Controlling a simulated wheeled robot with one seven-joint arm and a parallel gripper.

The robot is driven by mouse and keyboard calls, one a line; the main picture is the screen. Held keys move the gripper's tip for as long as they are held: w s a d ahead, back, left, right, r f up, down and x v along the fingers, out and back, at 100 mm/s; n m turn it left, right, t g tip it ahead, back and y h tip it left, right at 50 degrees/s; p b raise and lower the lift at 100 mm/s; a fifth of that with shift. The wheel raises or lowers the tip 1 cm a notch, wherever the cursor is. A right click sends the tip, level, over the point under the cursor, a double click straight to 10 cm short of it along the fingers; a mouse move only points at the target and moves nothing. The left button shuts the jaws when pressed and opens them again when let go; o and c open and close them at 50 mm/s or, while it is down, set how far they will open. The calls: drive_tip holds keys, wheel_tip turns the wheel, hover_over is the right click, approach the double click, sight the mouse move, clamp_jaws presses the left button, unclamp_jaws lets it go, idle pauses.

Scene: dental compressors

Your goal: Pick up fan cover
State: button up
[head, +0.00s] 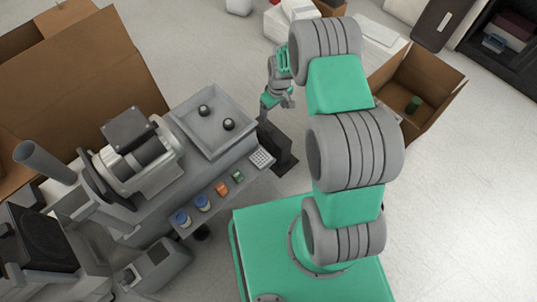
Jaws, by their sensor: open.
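A dark square panel with a round grille (42,238) lies at the far left, on the grey machinery. It looks like a fan cover, but I cannot be sure. My gripper (277,103) is small in the upper middle of the head view, beyond the tray end of the bench. It is open, and I see nothing between its fingers. It is well apart from the grilled panel, far to its right. My own arm hides part of the floor and boxes behind it.
A grey bench carries a compressor motor (140,155), a tray (185,118) with two black knobs, and small coloured jars. Cardboard boxes stand left (95,55) and right (440,85). Floor at lower right is clear.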

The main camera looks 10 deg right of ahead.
sight(271, 129)
drive_tip(key=f+b, duration=0.1)
drive_tip(key=f, duration=0.3)
drive_tip(key=f+b, duration=0.2)
drive_tip(key=f, duration=0.3)
drive_tip(key=f+b, duration=0.1)
drive_tip(key=f, duration=0.3)
drive_tip(key=shift+w+a+f, duration=0.25)
drive_tip(key=shift+a, duration=0.05)
drive_tip(key=shift+r, duration=0.1)
drive_tip(key=shift+c, duration=0.3)
clamp_jaws()
drive_tip(key=shift+w, duration=0.1)
